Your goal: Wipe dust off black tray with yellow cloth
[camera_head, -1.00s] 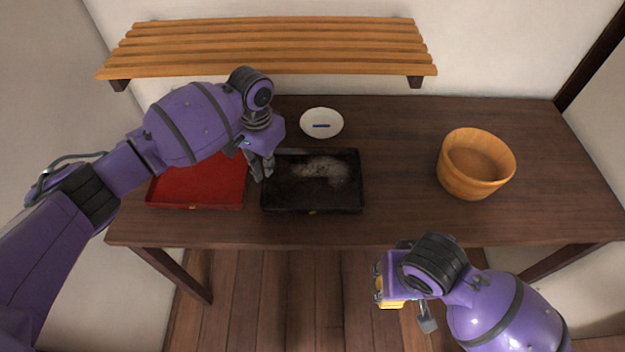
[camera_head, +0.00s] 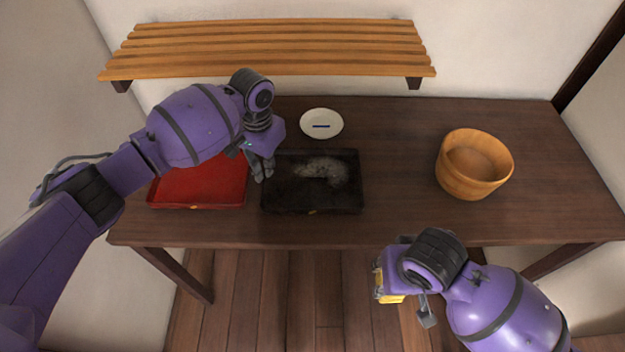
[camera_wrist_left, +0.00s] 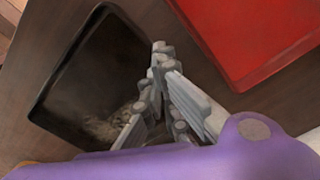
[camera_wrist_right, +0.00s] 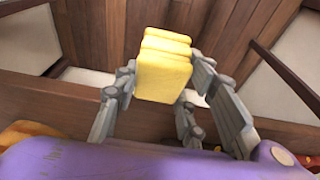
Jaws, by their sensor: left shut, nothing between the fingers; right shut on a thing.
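The black tray (camera_head: 290,200) lies on the dark wooden table, with a grey-white patch of dust (camera_head: 328,170) on its upper right part. The tray and dust also show in the left wrist view (camera_wrist_left: 90,75). My left gripper (camera_head: 264,172) is shut and empty at the tray's left edge, between it and the red tray. My right gripper (camera_head: 380,284) is in front of the table's near edge, shut on the yellow cloth (camera_wrist_right: 165,65). The folded cloth sits between its fingers in the right wrist view, and only a small part of it shows in the head view.
A red tray (camera_head: 200,188) lies left of the black tray. A white dish (camera_head: 321,117) with a small blue mark stands behind it. A wooden tub (camera_head: 474,165) stands at the right. A slatted shelf (camera_head: 270,45) hangs above the table's back. The table between black tray and tub is clear.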

